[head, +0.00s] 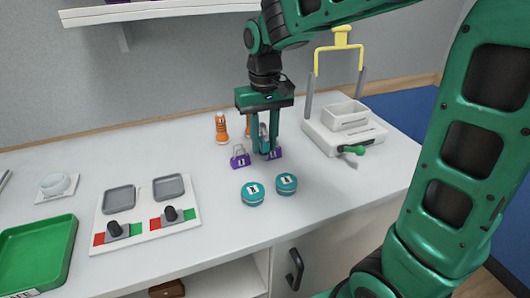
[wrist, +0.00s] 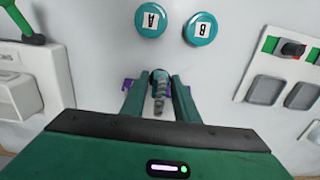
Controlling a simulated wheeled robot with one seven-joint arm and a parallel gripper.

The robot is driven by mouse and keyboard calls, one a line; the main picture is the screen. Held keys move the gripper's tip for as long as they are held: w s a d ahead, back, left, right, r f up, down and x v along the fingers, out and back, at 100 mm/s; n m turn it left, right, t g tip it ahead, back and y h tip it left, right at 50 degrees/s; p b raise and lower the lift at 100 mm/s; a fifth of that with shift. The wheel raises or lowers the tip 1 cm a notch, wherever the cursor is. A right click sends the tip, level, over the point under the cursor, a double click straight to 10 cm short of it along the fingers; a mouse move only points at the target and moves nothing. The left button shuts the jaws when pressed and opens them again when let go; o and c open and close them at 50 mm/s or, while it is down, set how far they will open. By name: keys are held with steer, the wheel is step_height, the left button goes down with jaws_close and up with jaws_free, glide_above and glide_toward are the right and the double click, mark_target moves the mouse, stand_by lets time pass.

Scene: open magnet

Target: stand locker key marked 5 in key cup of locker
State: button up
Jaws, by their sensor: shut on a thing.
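My gripper (head: 264,148) points down just above the white counter, behind two teal round tins. It is shut on a small grey, ribbed piece (head: 264,136) with a dark teal end, which also shows between the fingers in the wrist view (wrist: 160,92). I cannot read a 5 on it or tell for certain that it is the locker key. A purple block (head: 240,158) with a white label and a grey loop stands just left of the fingers. Another purple block (head: 276,153) is close at their right, partly hidden. I cannot tell which holds the key cup.
The teal tins, B (head: 253,199) and A (head: 286,188), stand in front. An orange bottle (head: 221,130) is behind left. A white device (head: 322,136) with a yellow handle stands right. A switch panel (head: 145,233) and green tray (head: 65,263) lie left.

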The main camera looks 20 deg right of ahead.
mark_target(266, 153)
steer(key=shift+w+d+f, duration=0.3)
steer(key=shift+d+f, duration=0.1)
steer(key=shift+f, duration=1.95)
steer(key=o, duration=1)
